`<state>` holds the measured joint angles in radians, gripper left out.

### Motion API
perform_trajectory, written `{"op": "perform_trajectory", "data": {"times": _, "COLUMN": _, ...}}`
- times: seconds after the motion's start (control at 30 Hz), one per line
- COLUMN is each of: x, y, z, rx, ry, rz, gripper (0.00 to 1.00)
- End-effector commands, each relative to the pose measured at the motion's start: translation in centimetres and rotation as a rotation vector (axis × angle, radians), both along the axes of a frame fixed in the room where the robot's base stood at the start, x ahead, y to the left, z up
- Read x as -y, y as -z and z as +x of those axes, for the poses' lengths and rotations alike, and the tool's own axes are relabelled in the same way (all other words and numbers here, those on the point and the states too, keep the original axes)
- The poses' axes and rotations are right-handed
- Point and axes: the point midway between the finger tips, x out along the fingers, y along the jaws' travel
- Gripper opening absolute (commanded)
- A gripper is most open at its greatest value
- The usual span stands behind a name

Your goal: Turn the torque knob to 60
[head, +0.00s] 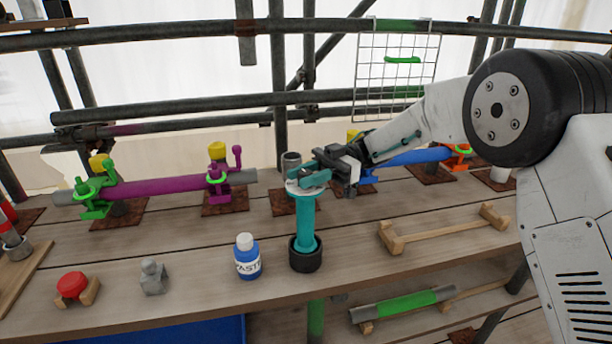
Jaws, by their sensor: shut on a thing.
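A teal torque tool (305,218) stands upright in a black round holder (305,256) on the plank bench. A pale disc (293,188) sits at its top, and the torque knob (304,175) is there, mostly covered by my gripper's fingers. My gripper (309,174) reaches in from the right, level with the top of the tool, and is shut on the knob. The scale marks and the number set cannot be read from here.
A blue paste bottle (248,260) stands just left of the holder. A grey block (153,278) and a red-capped piece (72,285) lie farther left. A purple tube (160,187) with clamps is behind. A wooden cradle (445,231) lies right.

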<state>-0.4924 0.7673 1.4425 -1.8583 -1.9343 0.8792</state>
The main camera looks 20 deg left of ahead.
Motion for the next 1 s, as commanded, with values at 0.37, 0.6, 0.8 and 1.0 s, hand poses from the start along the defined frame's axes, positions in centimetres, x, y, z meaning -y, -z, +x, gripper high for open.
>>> {"op": "perform_trajectory", "data": {"times": 0.37, "x": -0.01, "y": -0.09, "z": -0.02, "rx": -0.001, "ry": -0.023, "rz": 0.002, "gripper": 0.06}}
{"op": "perform_trajectory", "data": {"times": 0.6, "x": -0.03, "y": -0.1, "z": -0.02, "rx": 0.0, "ry": -0.022, "rz": 0.003, "gripper": 0.48}}
{"op": "perform_trajectory", "data": {"times": 0.8, "x": -0.02, "y": -0.06, "z": -0.01, "rx": 0.0, "ry": -0.022, "rz": 0.001, "gripper": 0.49}}
{"op": "perform_trajectory", "data": {"times": 1.0, "x": 0.21, "y": -0.04, "z": 0.14, "rx": 0.0, "ry": -0.022, "rz": 0.001, "gripper": 0.49}}
